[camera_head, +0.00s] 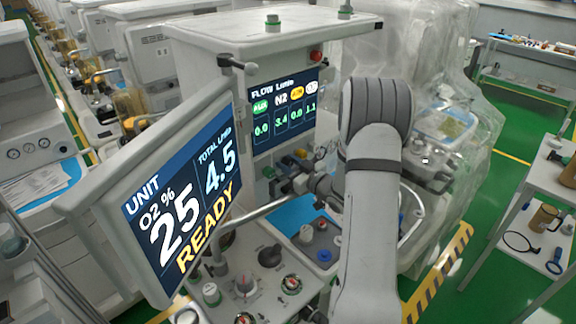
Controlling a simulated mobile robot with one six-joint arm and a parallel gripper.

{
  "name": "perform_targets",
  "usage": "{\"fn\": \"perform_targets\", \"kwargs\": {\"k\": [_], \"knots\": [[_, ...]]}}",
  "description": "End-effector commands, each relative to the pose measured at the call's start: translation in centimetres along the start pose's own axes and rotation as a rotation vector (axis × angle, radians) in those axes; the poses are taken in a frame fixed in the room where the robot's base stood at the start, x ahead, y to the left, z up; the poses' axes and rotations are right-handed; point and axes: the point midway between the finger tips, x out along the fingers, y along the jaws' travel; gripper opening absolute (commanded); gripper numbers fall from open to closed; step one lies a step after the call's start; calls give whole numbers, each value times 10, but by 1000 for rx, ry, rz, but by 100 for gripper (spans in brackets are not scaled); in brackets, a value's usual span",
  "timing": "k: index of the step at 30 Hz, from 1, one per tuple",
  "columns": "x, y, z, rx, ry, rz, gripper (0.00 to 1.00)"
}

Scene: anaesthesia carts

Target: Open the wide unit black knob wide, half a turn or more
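The wide unit (215,30) stands in the middle, with a flow screen (285,108) reading 0.0, 3.4, 0.0 and 1.1. Below the screen is a row of small knobs, including a dark one (268,172) at its left and a yellow one (301,153). A larger black knob (270,256) sits lower, on the unit's front deck. My gripper (300,184) is at the right part of the knob row, mostly hidden by my arm. I cannot tell which knob it is at, whether it touches one, or how its fingers stand.
A tilted monitor (185,200) reading READY stands close in front on the left. A metal rail (262,212) runs below the knob row. A plastic-covered machine (440,100) stands to the right; green floor lies beyond.

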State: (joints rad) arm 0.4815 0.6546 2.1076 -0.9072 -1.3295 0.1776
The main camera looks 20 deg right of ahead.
Motion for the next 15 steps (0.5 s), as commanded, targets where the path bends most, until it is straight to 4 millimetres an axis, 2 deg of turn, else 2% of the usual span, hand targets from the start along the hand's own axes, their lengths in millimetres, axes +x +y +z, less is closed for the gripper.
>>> {"fn": "perform_targets", "kwargs": {"k": [10, 15], "knots": [[-3, 1, 0, 0, 0, 2, 38], [-26, 1, 2, 0, -1, 4, 38]]}}
